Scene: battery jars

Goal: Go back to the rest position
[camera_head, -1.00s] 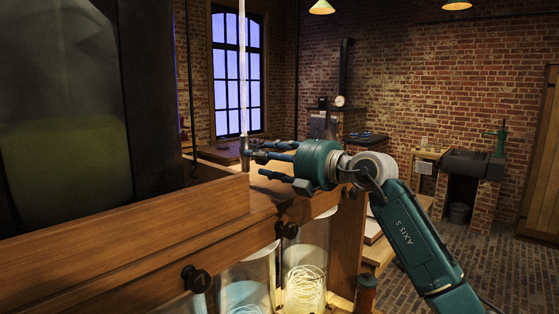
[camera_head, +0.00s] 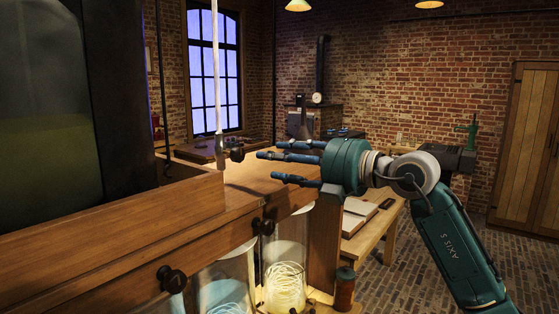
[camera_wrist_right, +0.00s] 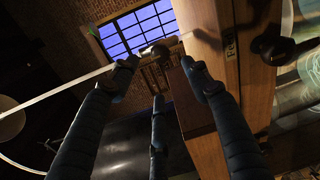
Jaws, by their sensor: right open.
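My right gripper (camera_head: 284,163) is teal with dark blue fingers. It points left over the wooden cabinet top (camera_head: 250,178), open and empty. A gap shows between the fingertips and the knob. In the right wrist view, the fingers (camera_wrist_right: 160,80) are spread apart with nothing between them, and the knob (camera_wrist_right: 156,54) lies beyond their tips. My left gripper is not in view.
Glass jars with pale coils (camera_head: 285,285) stand below the cabinet top, beside dark knobs (camera_head: 172,280) on its front. A large dark-framed glass tank (camera_head: 45,110) fills the left. A wooden bench (camera_head: 375,225) stands behind my right arm. Brick floor is open at the right.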

